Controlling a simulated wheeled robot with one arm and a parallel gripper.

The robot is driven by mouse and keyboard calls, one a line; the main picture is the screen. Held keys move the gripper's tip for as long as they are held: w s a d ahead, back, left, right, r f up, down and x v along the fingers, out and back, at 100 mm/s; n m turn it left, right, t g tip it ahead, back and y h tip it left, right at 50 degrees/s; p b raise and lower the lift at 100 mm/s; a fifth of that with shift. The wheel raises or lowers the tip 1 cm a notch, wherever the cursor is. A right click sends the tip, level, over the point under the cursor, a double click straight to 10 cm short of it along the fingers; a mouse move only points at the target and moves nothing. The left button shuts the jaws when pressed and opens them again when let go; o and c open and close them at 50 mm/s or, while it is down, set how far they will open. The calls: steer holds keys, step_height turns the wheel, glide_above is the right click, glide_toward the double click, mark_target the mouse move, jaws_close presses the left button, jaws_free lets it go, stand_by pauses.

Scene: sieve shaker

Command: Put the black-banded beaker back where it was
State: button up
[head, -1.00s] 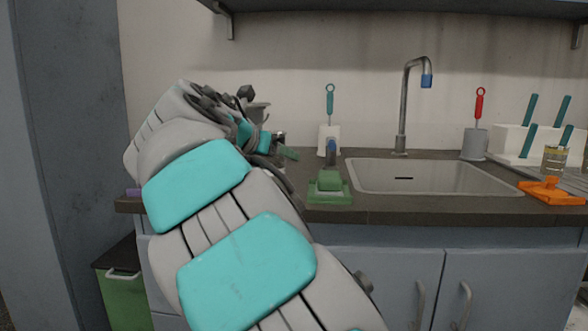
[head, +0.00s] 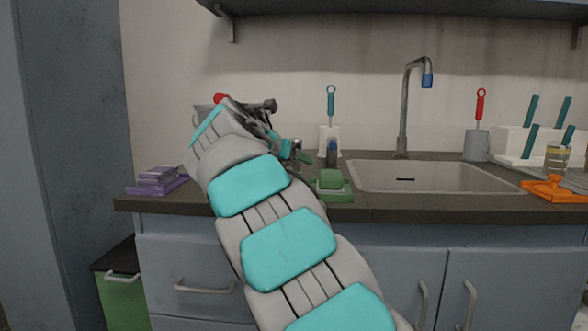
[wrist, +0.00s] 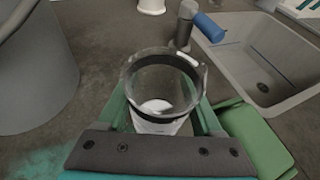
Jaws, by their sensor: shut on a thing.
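The black-banded beaker (wrist: 165,82) is clear glass with a black band around its upper part, and it shows in the middle of the wrist view. It looks upright, with its open mouth toward the camera; a white patch shows low in it. My gripper (wrist: 162,112) is shut on it, a green finger on each side. The beaker appears above the dark counter (wrist: 95,65), but I cannot tell whether its base touches. In the head view my gripper (head: 303,152) is left of the soap dispenser (head: 332,153), and my arm largely hides the beaker.
A green sponge on a green tray (head: 334,195) lies close right of my gripper. The sink (head: 430,177) is beyond it. A large grey container (wrist: 35,75) stands at left in the wrist view. Another beaker (head: 557,158) stands far right.

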steer(key=shift+f, duration=0.55)
steer(key=shift+f, duration=0.1)
steer(key=shift+f, duration=0.15)
steer(key=o, duration=1.5)
steer(key=shift+o, duration=0.2)
steer(key=p+v, duration=0.1)
steer(key=v, duration=0.4)
steer(key=p+v, duration=0.1)
steer(key=v, duration=0.5)
steer(key=shift+a+r, duration=0.1)
steer(key=shift+r, duration=0.2)
steer(key=shift+s+a+r, duration=0.1)
steer(key=shift+s+a, duration=0.05)
steer(key=shift+s, duration=0.3)
